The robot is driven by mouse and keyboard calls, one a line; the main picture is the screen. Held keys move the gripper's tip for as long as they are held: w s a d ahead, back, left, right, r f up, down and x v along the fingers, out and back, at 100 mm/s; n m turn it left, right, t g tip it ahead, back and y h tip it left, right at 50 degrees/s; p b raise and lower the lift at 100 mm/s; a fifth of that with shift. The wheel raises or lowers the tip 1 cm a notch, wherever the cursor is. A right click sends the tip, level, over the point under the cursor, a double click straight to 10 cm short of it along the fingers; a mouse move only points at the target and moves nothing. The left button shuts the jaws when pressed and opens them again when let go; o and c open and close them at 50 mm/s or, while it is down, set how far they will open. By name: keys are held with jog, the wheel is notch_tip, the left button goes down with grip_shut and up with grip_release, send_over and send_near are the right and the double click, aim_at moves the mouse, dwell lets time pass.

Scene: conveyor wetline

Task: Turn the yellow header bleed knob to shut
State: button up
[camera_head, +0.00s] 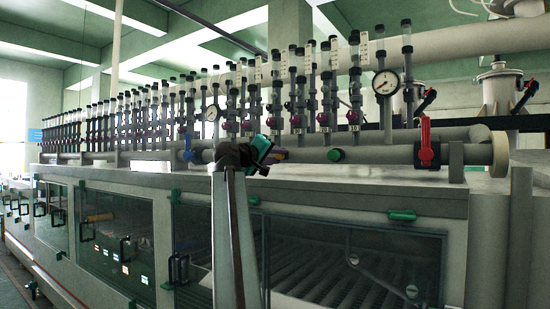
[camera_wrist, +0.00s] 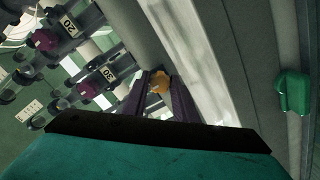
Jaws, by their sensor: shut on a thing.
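The yellow header bleed knob (camera_wrist: 157,80) shows in the wrist view between the tips of my gripper's two dark purple fingers. My gripper (camera_wrist: 160,92) is shut on it, with the fingers touching its sides. Part of the knob is hidden by the fingers, so I cannot tell its turn position.
A red valve handle (camera_head: 426,140) and a green knob (camera_head: 335,155) sit to the right along the header pipe (camera_head: 385,155). Two pressure gauges (camera_head: 385,83) and a row of flow tubes with purple knobs stand behind. Green latches (camera_head: 402,215) line the tank front.

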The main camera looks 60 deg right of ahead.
jog(key=o, duration=1.1)
jog(key=shift+d+r, duration=0.15)
jog(key=shift+c, duration=0.2)
jog(key=a+b, duration=0.1)
jog(key=a, duration=1.3)
jog(key=shift+b, duration=0.4)
